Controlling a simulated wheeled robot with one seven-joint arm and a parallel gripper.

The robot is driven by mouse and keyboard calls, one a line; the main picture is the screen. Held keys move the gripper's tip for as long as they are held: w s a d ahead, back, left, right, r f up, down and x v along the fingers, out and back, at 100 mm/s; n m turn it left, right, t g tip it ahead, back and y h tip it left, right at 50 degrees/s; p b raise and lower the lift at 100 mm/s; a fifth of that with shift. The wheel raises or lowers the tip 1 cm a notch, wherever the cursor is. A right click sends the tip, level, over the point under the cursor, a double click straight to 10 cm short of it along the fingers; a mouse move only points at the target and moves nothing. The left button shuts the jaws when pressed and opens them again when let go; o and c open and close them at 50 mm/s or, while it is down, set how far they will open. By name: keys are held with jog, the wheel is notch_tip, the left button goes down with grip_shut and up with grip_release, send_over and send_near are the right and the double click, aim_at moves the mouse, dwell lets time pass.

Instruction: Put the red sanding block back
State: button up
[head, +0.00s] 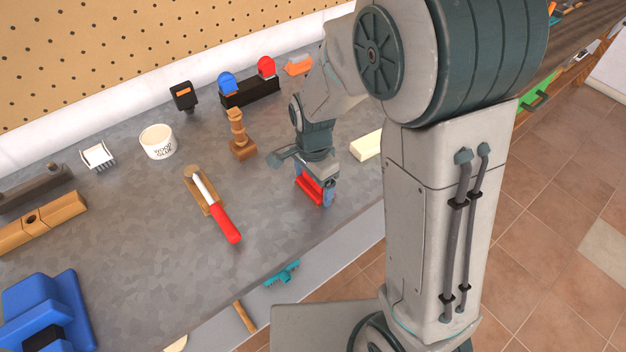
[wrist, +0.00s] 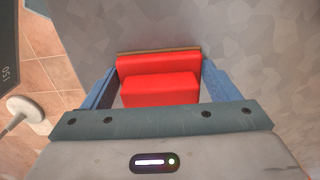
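The red sanding block (head: 308,190), with a thin brown edge, is low over the grey workbench, near its front edge. My gripper (head: 314,192) points down at it. In the wrist view, the red block (wrist: 160,82) fills the space between the blue fingers of my gripper (wrist: 160,80), one at each end, and they appear closed on it. I cannot tell whether the block touches the bench top. A black holder (head: 250,93) with a blue-topped and a red-topped item stands behind, near the back wall.
A brown wooden piece (head: 240,140), a glue tub (head: 157,142) and a red-handled tool (head: 222,218) on the workbench (head: 130,240) lie left of my gripper. A cream block (head: 366,146) is close on its right. An orange item (head: 299,65) lies at the back.

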jog(key=shift+o, duration=1.4)
notch_tip(320, 180, up, 12)
jog(key=s+d+r+n+t, duration=0.2)
jog(key=s+d+n+t, duration=0.1)
jog(key=s+d+n, duration=0.8)
jog(key=shift+s+d+r, duration=0.3)
jog(key=shift+s+d, duration=0.25)
jog(key=shift+s, duration=0.25)
